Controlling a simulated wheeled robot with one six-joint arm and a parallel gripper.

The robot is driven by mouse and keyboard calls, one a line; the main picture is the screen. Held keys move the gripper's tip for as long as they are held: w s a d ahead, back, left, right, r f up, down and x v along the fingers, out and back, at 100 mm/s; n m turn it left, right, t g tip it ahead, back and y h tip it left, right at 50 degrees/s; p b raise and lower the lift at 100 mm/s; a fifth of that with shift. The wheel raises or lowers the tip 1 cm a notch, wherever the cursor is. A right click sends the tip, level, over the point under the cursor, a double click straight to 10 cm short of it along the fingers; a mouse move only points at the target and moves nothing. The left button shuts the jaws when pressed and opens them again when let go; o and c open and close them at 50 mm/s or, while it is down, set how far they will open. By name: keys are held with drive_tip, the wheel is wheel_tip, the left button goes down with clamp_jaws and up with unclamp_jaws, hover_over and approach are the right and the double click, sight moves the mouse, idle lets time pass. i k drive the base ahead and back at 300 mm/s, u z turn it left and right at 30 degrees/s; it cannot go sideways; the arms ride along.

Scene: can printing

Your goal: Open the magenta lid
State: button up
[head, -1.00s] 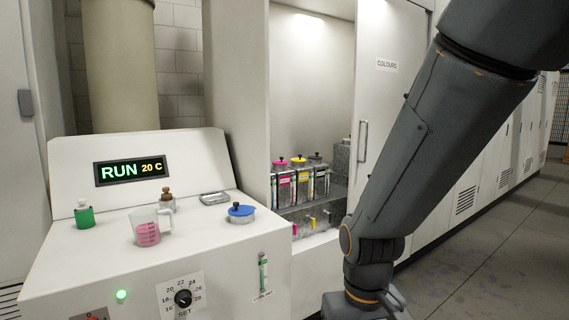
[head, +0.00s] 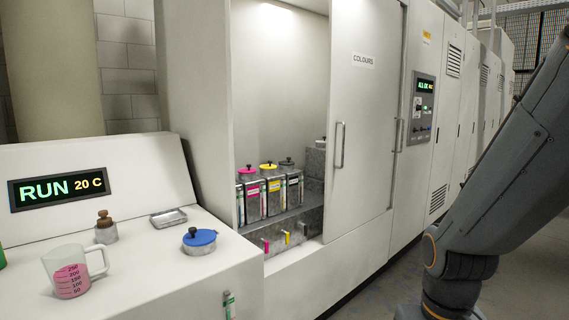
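My arm is at the right of the head view, well apart from the canisters. My gripper is out of the picture below the lower right edge.
The cabinet's sliding door (head: 365,130), marked COLOURS, stands to the right of the opening. Floor shows at lower right.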

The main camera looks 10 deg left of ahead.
sight(248, 170)
drive_tip(key=z, duration=0.15)
drive_tip(key=i, duration=0.65)
drive_tip(key=u, duration=0.55)
drive_tip(key=i, duration=0.5)
drive_tip(key=u, duration=0.55)
